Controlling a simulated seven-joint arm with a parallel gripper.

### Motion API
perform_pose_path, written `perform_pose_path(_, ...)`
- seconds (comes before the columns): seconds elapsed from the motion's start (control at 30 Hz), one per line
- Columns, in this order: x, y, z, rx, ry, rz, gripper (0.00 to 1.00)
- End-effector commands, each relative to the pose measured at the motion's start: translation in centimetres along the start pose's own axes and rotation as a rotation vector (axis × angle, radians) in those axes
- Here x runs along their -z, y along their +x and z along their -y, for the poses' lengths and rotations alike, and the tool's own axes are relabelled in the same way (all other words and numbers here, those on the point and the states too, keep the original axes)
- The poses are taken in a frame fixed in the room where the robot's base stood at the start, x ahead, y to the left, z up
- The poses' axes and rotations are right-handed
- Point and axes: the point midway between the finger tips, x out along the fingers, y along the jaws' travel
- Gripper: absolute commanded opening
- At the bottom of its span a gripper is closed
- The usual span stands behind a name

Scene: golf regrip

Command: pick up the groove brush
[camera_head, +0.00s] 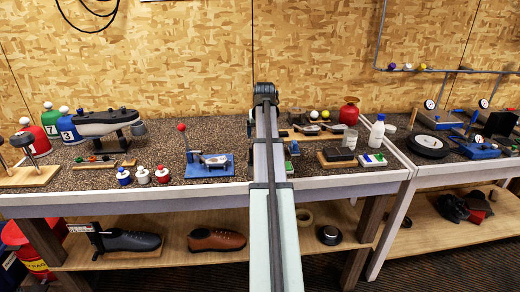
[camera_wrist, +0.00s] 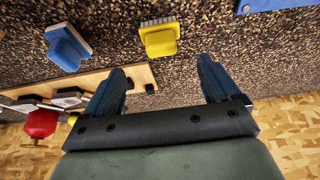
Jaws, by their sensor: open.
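A yellow block-shaped brush (camera_wrist: 159,40) with a pale bristle strip along one edge lies on the speckled bench top in the wrist view. A similar blue block (camera_wrist: 68,46) with a pale edge lies left of it. I cannot tell from the picture which one is the groove brush. My gripper (camera_wrist: 162,72) is open and empty, its fingers spread wide. The yellow brush appears just beyond the gap between the fingertips, not between them; the blue block is off to the left. In the head view my arm hides the yellow brush.
A wooden board (camera_wrist: 130,80) with golf club heads lies beside the left finger. A blue plate with a fixture (camera_head: 208,165) stands left of my arm. Bare bench top surrounds the yellow brush.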

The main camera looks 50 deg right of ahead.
Motion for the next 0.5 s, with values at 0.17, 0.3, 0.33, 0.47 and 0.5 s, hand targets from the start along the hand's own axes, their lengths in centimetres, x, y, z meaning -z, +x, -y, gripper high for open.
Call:
perform_pose_path(0.17,0.0,0.8,0.0,0.000,0.000,0.000,0.89)
perform_pose_path(0.3,-0.2,1.2,0.1,0.000,0.000,0.000,0.89)
perform_pose_path(0.33,-0.3,1.5,0.1,0.000,0.000,0.000,0.89)
perform_pose_path(0.47,-0.9,2.8,0.3,0.000,-0.001,0.002,0.89)
perform_pose_path(0.5,-1.1,3.4,0.4,0.000,-0.001,0.002,0.89)
